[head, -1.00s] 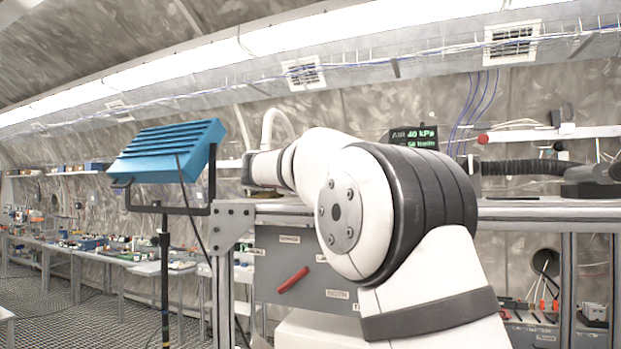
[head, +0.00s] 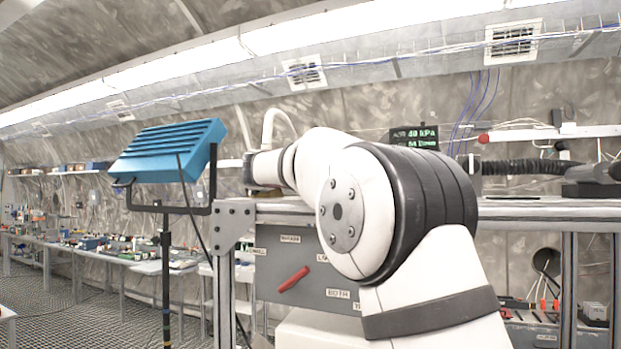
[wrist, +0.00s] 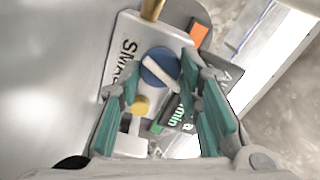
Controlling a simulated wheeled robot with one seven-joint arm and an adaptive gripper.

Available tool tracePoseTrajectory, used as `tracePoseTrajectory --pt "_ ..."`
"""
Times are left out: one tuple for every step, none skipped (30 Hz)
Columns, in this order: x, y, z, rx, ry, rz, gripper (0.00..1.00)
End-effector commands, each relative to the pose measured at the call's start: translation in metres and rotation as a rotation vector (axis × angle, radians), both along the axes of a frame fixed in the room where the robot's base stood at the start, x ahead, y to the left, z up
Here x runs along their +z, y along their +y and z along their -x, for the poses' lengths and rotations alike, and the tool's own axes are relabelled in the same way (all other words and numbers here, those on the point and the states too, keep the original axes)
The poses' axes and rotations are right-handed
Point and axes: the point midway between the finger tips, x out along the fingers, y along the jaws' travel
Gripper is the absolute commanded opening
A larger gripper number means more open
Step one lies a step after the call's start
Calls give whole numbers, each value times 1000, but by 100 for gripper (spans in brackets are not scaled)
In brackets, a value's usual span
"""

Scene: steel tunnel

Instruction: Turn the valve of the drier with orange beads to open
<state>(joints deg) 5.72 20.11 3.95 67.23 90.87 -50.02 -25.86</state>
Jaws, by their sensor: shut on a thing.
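In the wrist view a blue round valve knob (wrist: 157,66) with a pale bar across its face sits on a white block with dark lettering (wrist: 122,58). My gripper (wrist: 162,74) has teal fingers on either side of the knob and is shut on it; the exact contact is partly hidden by the fingers. The pale bar lies diagonally, from upper left to lower right. An orange patch (wrist: 199,33) shows beyond the knob; I cannot tell whether it is the beads. In the head view my gripper and the drier are hidden behind my arm.
In the head view, a blue lamp on a stand (head: 168,152) and a grey panel with a red handle (head: 294,279) stand left of my arm.

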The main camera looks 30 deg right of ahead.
Motion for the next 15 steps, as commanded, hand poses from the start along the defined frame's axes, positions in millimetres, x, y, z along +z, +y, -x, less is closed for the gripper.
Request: tracePoseTrajectory --pt "-2 0 -1 0 3 -2 4" --pt "-2 0 -1 0 3 -2 4" --pt "-2 0 -1 0 3 -2 4" --pt "-2 0 -1 0 2 -2 4" --pt "-2 0 -1 0 2 -2 36" --pt "-2 0 -1 0 2 -2 46" --pt "-2 0 -1 0 2 -2 52" --pt "-2 0 -1 0 2 -2 52" --pt "-2 0 0 0 1 -2 52" --pt "-1 0 0 0 1 -2 52" --pt "-1 0 0 0 1 -2 52" --pt "-1 0 0 0 1 -2 52" --pt "-1 0 0 1 0 -2 52" --pt "-1 0 0 1 0 -2 52" --pt "-1 0 0 1 0 -2 52"
